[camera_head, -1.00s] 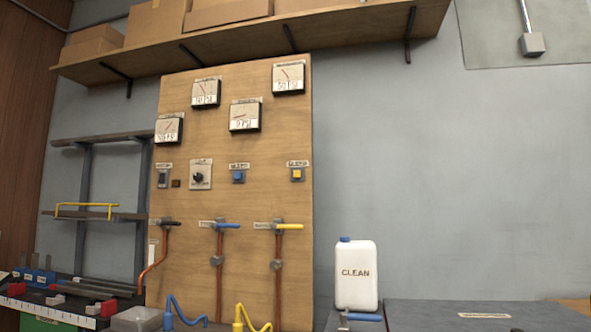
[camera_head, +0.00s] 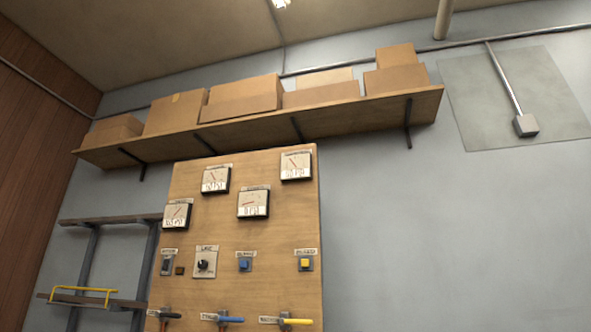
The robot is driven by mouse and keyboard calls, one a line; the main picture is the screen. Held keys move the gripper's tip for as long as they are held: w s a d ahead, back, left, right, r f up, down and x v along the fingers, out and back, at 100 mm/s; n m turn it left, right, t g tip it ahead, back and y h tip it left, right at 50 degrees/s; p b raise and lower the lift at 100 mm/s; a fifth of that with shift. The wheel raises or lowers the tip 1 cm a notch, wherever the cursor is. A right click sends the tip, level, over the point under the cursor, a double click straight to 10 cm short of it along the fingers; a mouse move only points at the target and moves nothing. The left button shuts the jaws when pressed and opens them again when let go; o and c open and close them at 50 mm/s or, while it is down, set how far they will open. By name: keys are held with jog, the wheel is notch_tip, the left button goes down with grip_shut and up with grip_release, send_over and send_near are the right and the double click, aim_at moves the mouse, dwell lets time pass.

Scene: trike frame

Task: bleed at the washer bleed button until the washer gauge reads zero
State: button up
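A wooden panel (camera_head: 225,290) on the wall carries several gauges and controls. The top right gauge (camera_head: 296,166), top middle gauge (camera_head: 215,179), left gauge (camera_head: 177,215) and lower middle gauge (camera_head: 253,203) have small names I cannot read. The lower middle gauge appears to show 0 PSI; the other displays are blurred. Below them are a blue button (camera_head: 245,264) and a yellow button (camera_head: 305,263) with small labels. I cannot tell for sure which is the washer bleed button or which gauge is the washer's. My gripper is not in view.
A black knob (camera_head: 203,264) and a dark switch (camera_head: 166,263) sit left of the buttons. Blue (camera_head: 230,319) and yellow (camera_head: 296,321) valve handles are below. A shelf (camera_head: 260,131) with cardboard boxes overhangs the panel. The wall right of the panel is bare.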

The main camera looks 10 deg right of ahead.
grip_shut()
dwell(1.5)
